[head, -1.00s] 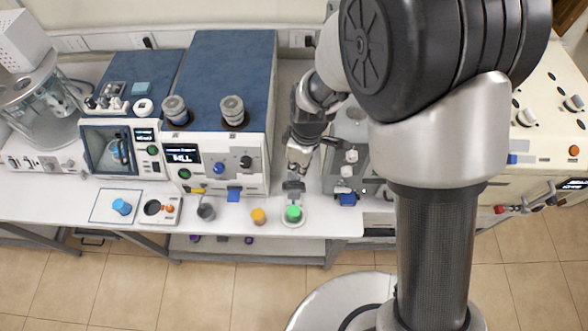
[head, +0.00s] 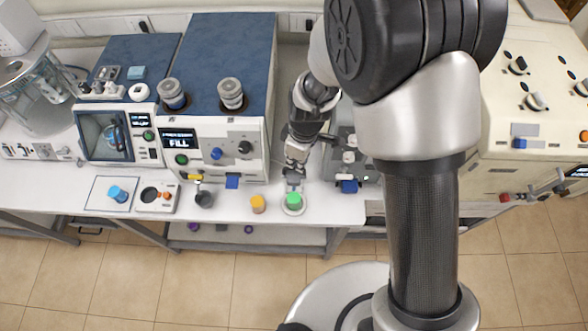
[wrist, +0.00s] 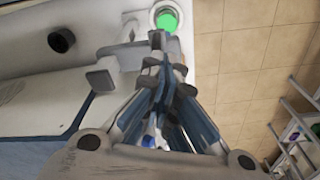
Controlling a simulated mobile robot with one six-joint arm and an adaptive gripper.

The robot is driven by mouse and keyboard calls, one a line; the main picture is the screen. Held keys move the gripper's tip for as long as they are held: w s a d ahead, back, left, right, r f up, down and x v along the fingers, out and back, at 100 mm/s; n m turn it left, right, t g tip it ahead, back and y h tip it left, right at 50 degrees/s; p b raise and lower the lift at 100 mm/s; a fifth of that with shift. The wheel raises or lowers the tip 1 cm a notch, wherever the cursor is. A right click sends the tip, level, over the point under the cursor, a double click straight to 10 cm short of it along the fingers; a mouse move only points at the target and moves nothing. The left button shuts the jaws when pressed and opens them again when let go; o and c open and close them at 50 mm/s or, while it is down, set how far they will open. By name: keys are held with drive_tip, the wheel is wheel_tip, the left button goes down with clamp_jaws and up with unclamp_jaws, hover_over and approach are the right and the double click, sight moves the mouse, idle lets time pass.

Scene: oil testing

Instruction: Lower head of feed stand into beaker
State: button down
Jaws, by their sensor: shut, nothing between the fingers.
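My gripper (head: 294,177) is shut and empty, pointing down over the front of the white bench. It also shows in the wrist view (wrist: 157,42), with its fingertips just below a green-filled round vessel. This vessel, seemingly the beaker (head: 294,200), stands on a pale round base near the bench's front edge; its green top also shows in the wrist view (wrist: 167,20). A pale grey bracket beside my fingers, possibly part of the feed stand (wrist: 101,78), shows in the wrist view. The stand's head is hidden or too small to make out, and I cannot tell whether my fingers touch it.
A yellow-topped vessel (head: 258,203) and a dark cup (head: 204,198) stand left of the beaker. A blue-topped machine (head: 228,60) rises behind them. A grey unit (head: 345,165) with knobs is close on the right. A blue-capped item (head: 118,194) lies farther left.

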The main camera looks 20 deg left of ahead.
sight(294, 173)
drive_tip(key=shift+f, duration=0.35)
wheel_tip(294, 173, down, 12)
drive_tip(key=b, duration=1.1)
drive_tip(key=shift+r+b, duration=0.15)
drive_tip(key=shift+b, duration=0.25)
drive_tip(key=shift+d, duration=0.1)
drive_tip(key=d, duration=0.1)
drive_tip(key=d+r+b, duration=0.1)
drive_tip(key=shift+s+d, duration=0.25)
drive_tip(key=shift+d, duration=0.1)
